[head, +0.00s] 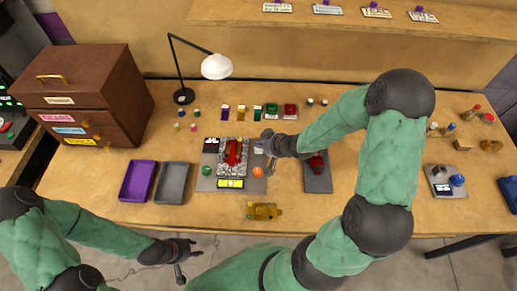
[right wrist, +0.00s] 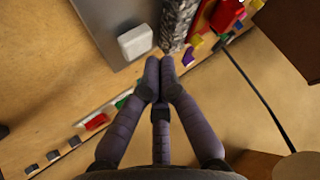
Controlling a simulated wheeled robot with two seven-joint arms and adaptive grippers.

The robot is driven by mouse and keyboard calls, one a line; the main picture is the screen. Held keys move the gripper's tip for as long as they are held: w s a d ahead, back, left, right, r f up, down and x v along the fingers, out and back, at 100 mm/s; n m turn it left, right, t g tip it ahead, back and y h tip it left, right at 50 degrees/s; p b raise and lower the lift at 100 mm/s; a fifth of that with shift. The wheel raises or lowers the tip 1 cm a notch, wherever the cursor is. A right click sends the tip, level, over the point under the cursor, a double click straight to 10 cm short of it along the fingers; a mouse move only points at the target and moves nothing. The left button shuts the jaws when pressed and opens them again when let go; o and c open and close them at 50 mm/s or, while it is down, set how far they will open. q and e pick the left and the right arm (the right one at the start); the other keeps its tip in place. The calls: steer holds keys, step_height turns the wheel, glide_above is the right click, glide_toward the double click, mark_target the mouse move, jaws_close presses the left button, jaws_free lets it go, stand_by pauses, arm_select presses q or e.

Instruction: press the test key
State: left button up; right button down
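A grey board (head: 207,184) on the table carries a red car (head: 232,153) on a speckled track strip, a green button (head: 207,171), an orange button (head: 258,172) and a yellow display (head: 230,183). A pale key (head: 258,148) sits at its right edge; I cannot read a label on it. In the right wrist view a white square key (right wrist: 135,42) stands on the grey board. My right gripper (head: 270,166) is at the board's right side; its fingertips (right wrist: 160,66) are together beside the white key. My left gripper (head: 182,274) is low, off the table's front edge.
Purple (head: 138,181) and grey (head: 172,182) trays lie left of the board. A grey plate with a red part (head: 317,172) is on the right. A yellow car (head: 264,211) lies in front. A lamp (head: 215,67) and a drawer cabinet (head: 88,95) stand at the back left.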

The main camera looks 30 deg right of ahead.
mark_target(260, 150)
steer(key=shift+f, duration=0.1)
stand_by(0.3)
steer(key=shift+f, duration=0.3)
steer(key=shift+f+b, duration=0.45)
steer(key=shift+b, duration=0.05)
stand_by(0.6)
steer(key=shift+r, duration=0.1)
steer(key=shift+r+p, duration=0.8)
steer(key=shift+p, duration=0.15)
step_height(260, 150, up, 5)
steer(key=p, duration=0.5)
stand_by(0.9)
